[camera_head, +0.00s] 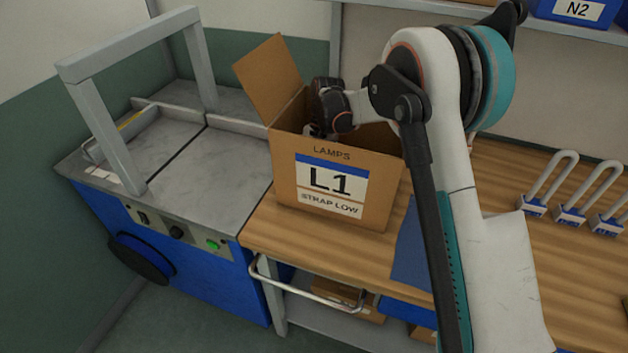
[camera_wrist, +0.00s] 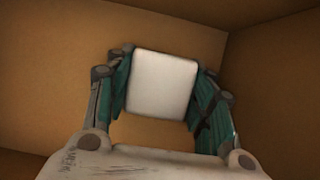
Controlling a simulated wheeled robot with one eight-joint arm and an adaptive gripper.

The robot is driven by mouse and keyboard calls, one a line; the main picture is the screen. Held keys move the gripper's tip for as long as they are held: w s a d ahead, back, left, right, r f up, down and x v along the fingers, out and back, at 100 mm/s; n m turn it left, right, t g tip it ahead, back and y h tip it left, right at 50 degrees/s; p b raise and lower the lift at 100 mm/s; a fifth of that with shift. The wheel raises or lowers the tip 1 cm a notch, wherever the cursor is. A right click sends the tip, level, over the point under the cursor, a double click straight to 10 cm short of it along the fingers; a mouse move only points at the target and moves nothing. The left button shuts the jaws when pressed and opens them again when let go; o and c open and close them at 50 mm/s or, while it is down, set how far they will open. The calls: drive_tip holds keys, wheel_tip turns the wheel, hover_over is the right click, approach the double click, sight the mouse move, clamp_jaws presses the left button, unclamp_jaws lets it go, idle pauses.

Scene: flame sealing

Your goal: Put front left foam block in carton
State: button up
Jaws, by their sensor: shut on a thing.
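The carton (camera_head: 290,190) stands open on the wooden bench, marked "LAMPS", "L1" and "STRAP LOW", with one flap raised at its left. My gripper reaches down into it, and the carton's front wall hides the fingers in the head view. In the wrist view my gripper (camera_wrist: 162,95) is shut on a white foam block (camera_wrist: 162,84), one finger on each side. The carton's brown inner walls (camera_wrist: 130,25) surround them. I cannot tell whether the block touches the carton floor.
A strapping machine (camera_head: 225,155) with a grey arch (camera_head: 128,42) stands left of the bench (camera_head: 330,245). Several white U-shaped lamps (camera_head: 575,195) stand at the right. A blue mat (camera_head: 410,250) lies right of the carton. A blue N2 bin (camera_head: 577,10) sits on the shelf above.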

drive_tip(key=o, duration=0.8)
drive_tip(key=shift+f, duration=0.1)
drive_tip(key=shift+o, duration=0.2)
drive_tip(key=shift+p+v, duration=1.35)
drive_tip(key=shift+v, duration=2.55)
drive_tip(key=shift+s, duration=0.1)
